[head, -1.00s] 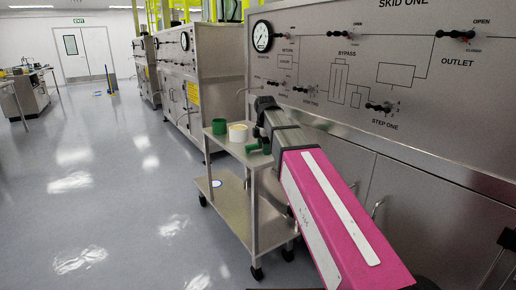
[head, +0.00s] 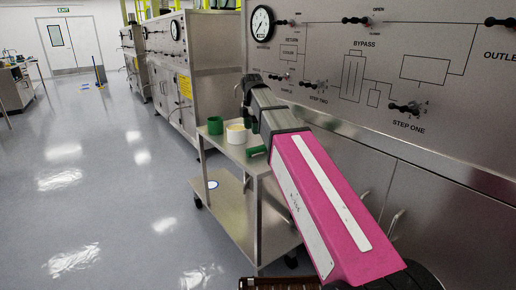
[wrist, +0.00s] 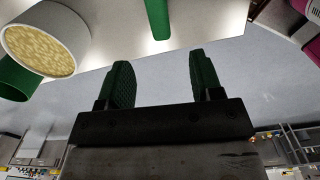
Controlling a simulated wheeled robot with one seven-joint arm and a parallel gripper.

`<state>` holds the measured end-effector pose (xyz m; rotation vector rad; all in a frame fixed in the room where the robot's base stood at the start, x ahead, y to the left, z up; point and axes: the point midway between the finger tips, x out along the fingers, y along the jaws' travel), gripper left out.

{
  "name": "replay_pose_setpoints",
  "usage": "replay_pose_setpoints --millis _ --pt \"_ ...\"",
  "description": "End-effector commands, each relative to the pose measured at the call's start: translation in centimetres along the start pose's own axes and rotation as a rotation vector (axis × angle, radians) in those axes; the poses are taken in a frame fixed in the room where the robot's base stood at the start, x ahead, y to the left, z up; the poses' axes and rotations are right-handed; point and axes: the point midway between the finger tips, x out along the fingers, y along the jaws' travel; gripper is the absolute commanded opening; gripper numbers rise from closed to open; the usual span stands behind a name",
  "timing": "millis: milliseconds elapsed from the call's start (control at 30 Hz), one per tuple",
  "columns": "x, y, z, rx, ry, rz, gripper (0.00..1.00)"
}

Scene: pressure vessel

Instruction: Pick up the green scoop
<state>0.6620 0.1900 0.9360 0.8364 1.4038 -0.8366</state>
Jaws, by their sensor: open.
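The green scoop (head: 256,151) lies on the top shelf of a steel cart, partly hidden behind my arm in the head view. My gripper (wrist: 162,75) is open and empty, with dark green pads. The handle lies ahead of the fingertips, roughly in line with the gap between them, and is not touched. In the head view my gripper (head: 242,91) shows small and partly hidden beyond the wrist.
A white tub (head: 236,134) with yellowish contents and a green cup (head: 215,125) stand beside the scoop on the cart (head: 228,160). The skid panel (head: 380,60) with valve handles and a gauge rises close behind. Open floor (head: 110,200) lies left.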

Motion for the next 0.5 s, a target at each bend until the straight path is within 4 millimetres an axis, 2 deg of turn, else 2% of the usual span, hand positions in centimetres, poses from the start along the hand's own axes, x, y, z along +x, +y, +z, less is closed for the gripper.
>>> replay_pose_setpoints --millis 333,500 --pt "4.2 -0.1 0.0 0.001 0.001 -0.002 0.60" --pt "5.5 0.0 0.0 0.001 0.000 0.000 0.60"
